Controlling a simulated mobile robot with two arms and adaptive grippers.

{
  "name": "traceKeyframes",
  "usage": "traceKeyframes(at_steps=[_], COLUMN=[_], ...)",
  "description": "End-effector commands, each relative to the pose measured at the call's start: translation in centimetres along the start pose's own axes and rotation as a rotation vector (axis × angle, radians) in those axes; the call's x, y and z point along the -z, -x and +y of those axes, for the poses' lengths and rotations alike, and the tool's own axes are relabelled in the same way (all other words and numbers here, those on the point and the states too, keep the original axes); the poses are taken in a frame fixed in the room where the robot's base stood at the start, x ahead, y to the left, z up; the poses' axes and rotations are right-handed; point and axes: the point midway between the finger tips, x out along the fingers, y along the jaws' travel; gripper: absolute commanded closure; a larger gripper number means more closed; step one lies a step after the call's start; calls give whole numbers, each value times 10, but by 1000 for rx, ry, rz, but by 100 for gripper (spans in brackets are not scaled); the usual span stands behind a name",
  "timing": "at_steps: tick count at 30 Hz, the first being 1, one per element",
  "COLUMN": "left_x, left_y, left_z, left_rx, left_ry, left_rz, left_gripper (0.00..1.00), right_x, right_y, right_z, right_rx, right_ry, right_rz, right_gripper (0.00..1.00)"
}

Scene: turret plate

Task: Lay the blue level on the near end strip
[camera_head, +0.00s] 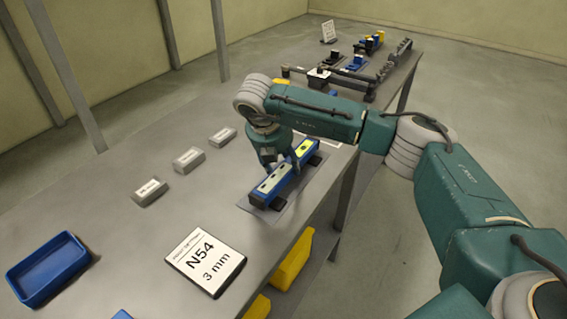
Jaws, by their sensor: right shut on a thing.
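The blue level (269,187), a long bar with pale yellow-green windows on top, lies lengthwise over a dark grey plate (290,207) near the table's right edge. My right gripper (272,163) reaches down from above and is shut on the level near its middle. The gripper hides part of the level's left side. A dark block shows beside the level's far end. Whether the level touches the surface below it, and which strip is under it, I cannot tell. My left gripper is not in view.
A blue tray (48,268) stands at the left, with three labelled grey blocks (187,159) behind. Several tools and a rack (352,75) fill the far end. Yellow bins (293,262) sit below the table edge.

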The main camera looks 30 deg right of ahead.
Motion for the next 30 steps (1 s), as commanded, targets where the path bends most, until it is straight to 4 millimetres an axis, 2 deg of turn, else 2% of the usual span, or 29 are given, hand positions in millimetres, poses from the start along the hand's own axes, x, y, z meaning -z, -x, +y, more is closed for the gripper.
traceKeyframes(at_steps=[11, 12, 14, 22, 26, 30], left_x=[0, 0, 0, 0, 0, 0], left_y=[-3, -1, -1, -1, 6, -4], left_z=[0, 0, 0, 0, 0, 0], left_rx=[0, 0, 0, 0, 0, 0], left_ry=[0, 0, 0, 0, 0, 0], left_rz=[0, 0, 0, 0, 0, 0], left_gripper=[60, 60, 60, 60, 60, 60], right_x=[3, 3, 3, 2, 2, 4], right_y=[-7, -6, -6, -6, -5, 13], right_z=[1, 1, 1, 0, 0, 2], right_rx=[-3, -2, -2, -2, 0, -6], right_ry=[-1, 0, 0, 0, 0, 1], right_rz=[-1, 0, 0, 0, 0, -1], right_gripper=[94, 43, 32, 32, 32, 32])
